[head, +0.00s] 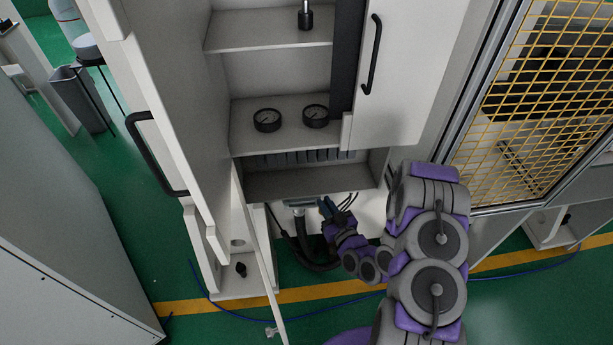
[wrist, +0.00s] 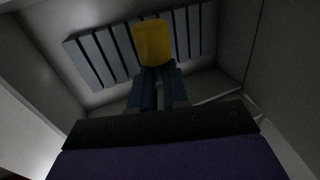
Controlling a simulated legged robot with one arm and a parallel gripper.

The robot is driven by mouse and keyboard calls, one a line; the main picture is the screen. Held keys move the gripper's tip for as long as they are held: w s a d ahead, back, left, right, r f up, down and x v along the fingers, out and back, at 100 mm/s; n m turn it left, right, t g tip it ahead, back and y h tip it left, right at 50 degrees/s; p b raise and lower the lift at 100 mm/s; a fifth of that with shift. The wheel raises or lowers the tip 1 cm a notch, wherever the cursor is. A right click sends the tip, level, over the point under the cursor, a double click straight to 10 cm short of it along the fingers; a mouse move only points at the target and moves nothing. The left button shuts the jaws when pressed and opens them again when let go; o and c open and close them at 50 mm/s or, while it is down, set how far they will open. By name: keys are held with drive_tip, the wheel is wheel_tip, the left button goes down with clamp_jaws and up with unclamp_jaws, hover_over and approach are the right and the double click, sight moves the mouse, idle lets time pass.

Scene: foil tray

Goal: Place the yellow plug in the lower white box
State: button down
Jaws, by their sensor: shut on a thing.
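The yellow plug (wrist: 154,42) is at the tips of my gripper (wrist: 158,85), upper middle in the wrist view. The dark fingers are shut on it. In the head view my gripper (head: 328,207) is low at the front of the cabinet, below the shelf with the grey bars; the plug cannot be made out there. The white box interior (wrist: 233,85) surrounds the plug in the wrist view, with a row of grey bars (wrist: 93,62) behind it. I cannot tell whether the plug touches the bars.
The white cabinet (head: 182,100) stands open, with a black-handled door (head: 400,75) at right. Two round gauges (head: 267,120) sit on a shelf above the grey bars (head: 300,157). Black hoses (head: 305,255) hang beside my gripper. A yellow mesh fence (head: 560,90) is at right.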

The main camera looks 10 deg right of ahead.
drive_tip(key=w+d, duration=0.1)
drive_tip(key=w, duration=0.3)
drive_tip(key=w+d+f+b, duration=0.1)
drive_tip(key=w, duration=0.4)
drive_tip(key=w+d+b, duration=0.1)
drive_tip(key=w, duration=0.4)
drive_tip(key=shift+w+d+f, duration=0.2)
drive_tip(key=shift+d+f, duration=0.1)
drive_tip(key=shift+w, duration=0.5)
drive_tip(key=shift+f+b, duration=0.85)
drive_tip(key=shift+f, duration=0.9)
drive_tip(key=c, duration=1.1)
unclamp_jaws()
